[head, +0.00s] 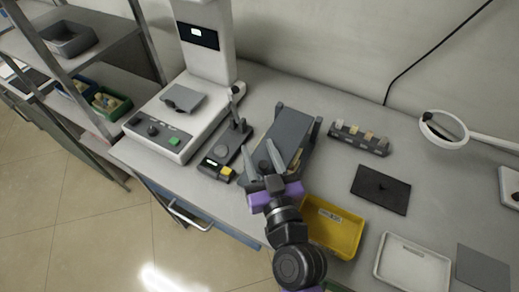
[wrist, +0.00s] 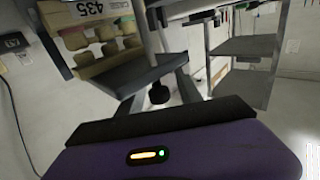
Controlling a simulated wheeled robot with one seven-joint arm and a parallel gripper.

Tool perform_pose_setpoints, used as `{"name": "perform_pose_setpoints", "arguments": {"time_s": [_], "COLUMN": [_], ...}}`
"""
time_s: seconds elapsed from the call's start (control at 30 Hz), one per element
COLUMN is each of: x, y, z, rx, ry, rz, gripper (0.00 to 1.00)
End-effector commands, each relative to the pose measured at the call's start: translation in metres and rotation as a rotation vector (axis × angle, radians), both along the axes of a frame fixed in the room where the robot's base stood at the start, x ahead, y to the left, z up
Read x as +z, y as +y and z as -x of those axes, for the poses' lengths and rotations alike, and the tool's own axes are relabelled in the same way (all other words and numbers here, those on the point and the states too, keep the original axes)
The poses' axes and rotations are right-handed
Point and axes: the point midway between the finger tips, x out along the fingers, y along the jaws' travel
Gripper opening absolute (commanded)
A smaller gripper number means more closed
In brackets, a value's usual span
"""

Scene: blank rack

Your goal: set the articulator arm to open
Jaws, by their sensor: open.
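The articulator (head: 289,130) is a dark grey hinged frame on the bench, with a broad flat upper arm and side posts at its far end. A strip of beige model shows beneath the arm's right edge. The wrist view shows a beige dental model (wrist: 104,57) with teeth and a label reading 435, close by at upper left. My gripper (head: 261,152) is open and empty, its two grey fingers spread at the articulator's near left end. I cannot tell whether a finger touches it. A black knob (wrist: 159,93) shows between the fingers in the wrist view.
A small device with a yellow button (head: 226,171) stands close left of my gripper, beside a large white machine (head: 165,125). A yellow tray (head: 333,226) lies close right. A block rack (head: 359,138), dark plate (head: 381,189) and white tray (head: 412,266) lie farther right.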

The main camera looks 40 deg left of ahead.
Motion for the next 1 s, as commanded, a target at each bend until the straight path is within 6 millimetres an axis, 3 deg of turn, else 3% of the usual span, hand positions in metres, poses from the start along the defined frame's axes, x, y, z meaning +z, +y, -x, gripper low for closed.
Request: {"name": "perform_pose_setpoints", "arguments": {"time_s": [0.2, 0.43, 1.0], "x": [-0.0007, -0.0007, -0.0009], "y": [0.0005, 0.0003, 0.0002], "z": [0.0000, 0.0001, 0.0003], "rx": [0.000, 0.000, 0.000], "ry": [0.001, 0.001, 0.001], "rz": [0.001, 0.001, 0.001], "gripper": [0.42, 0.00, 0.00]}}
